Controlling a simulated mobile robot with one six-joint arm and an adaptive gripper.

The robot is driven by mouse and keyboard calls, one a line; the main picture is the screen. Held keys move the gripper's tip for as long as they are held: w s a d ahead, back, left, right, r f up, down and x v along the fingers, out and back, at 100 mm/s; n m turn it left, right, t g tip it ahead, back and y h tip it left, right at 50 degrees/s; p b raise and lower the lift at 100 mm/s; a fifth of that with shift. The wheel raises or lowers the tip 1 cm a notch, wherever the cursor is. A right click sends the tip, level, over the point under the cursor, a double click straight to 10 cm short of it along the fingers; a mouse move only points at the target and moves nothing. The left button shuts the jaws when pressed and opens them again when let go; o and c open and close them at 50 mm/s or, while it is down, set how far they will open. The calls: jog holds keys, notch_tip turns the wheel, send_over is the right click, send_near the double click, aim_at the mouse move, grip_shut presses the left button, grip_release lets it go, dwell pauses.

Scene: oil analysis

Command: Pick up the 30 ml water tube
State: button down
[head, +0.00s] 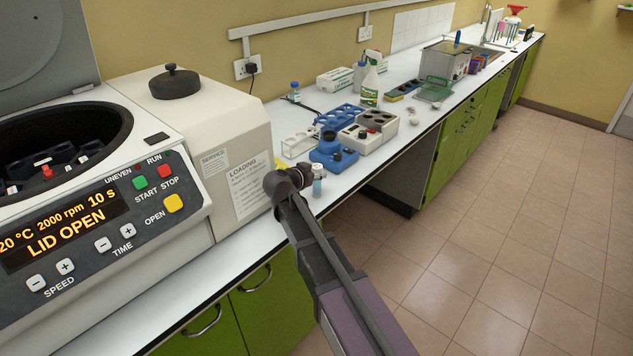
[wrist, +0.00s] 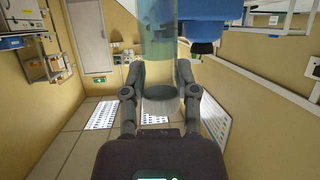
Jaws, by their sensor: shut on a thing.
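The water tube (head: 317,187) is a small clear tube with pale blue content, just below my gripper (head: 308,174) in the head view, at the bench's front edge. In the wrist view, which looks upside down, the tube (wrist: 157,35) is large and clear with a blue-green tint. My gripper (wrist: 160,82) has one dark finger on each side of it and is shut on it near a dark round end. The tube's far end is cut off by the frame. Whether it is clear of the bench is hard to tell.
A blue holder (head: 333,153) stands just behind my gripper, beside a white block device (head: 368,133) and a blue rack (head: 340,117). A white rack (head: 297,143) is to the left. The open-lid centrifuge (head: 100,205) fills the left side. The floor in front is clear.

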aim_at(316, 166)
jog(key=shift+r, duration=0.2)
dwell(0.3)
notch_tip(316, 166, up, 3)
jog(key=p, duration=0.3)
jog(key=shift+f, duration=0.1)
jog(key=s+a+r+p, duration=0.1)
jog(key=s+a, duration=0.1)
jog(key=s, duration=0.5)
jog(key=s+a+p, duration=0.1)
jog(key=s+a, duration=0.2)
jog(key=s, duration=0.5)
jog(key=shift+a+r, duration=0.2)
jog(key=shift+r, duration=0.2)
